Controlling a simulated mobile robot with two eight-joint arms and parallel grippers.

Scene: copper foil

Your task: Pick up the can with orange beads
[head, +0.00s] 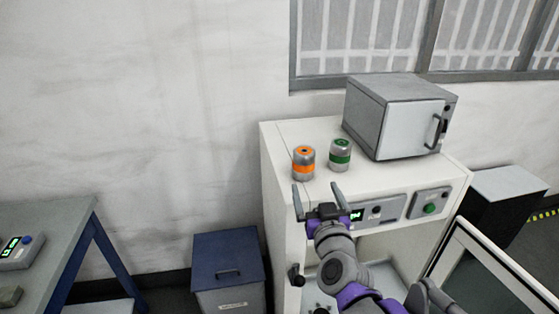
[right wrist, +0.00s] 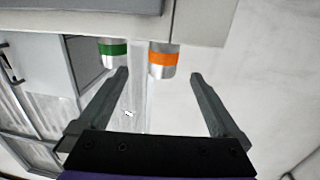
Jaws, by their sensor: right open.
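The can with orange beads (head: 304,163) is a silver can with an orange band and orange top. It stands upright near the left front of the white cabinet's top (head: 305,134). A similar can with a green band (head: 340,155) stands just right of it. My right gripper (head: 317,188) is open and empty, in front of the orange can and apart from it. My left gripper is not in view.
A grey box oven (head: 398,117) stands on the cabinet, right of the cans. The cabinet's front has a control panel (head: 378,212) and an open lower door (head: 490,262). A blue bin (head: 229,270) and a workbench (head: 55,222) are at the left.

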